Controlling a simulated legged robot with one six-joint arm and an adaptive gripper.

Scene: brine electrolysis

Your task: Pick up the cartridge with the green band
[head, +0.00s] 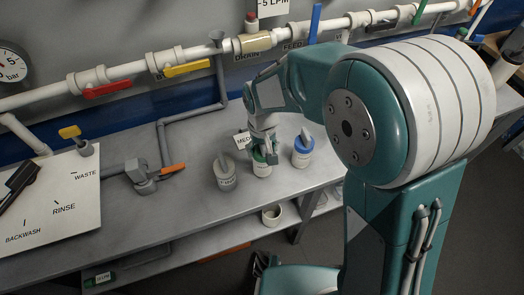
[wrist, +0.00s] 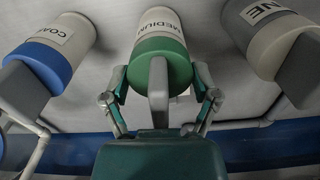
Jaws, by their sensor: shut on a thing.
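The cartridge with the green band (head: 262,170) stands on the grey bench, between a grey-topped cartridge (head: 225,173) on its left and a blue-topped cartridge (head: 303,152) on its right. My gripper (head: 265,151) reaches down over it from above and is shut on its top. In the wrist view the green-banded cartridge (wrist: 160,52) reads "MEDIUM", and its grey upright handle sits between my gripper's fingers (wrist: 160,80). The blue-banded one (wrist: 45,55) and the grey one (wrist: 265,38) flank it. I cannot tell whether it touches the bench.
A white panel (head: 50,205) marked waste, rinse and backwash lies at the left. An orange-handled valve (head: 150,175) stands beside it. White pipes with coloured valve levers (head: 108,89) run along the back. A small cup (head: 271,215) sits below the bench's front edge.

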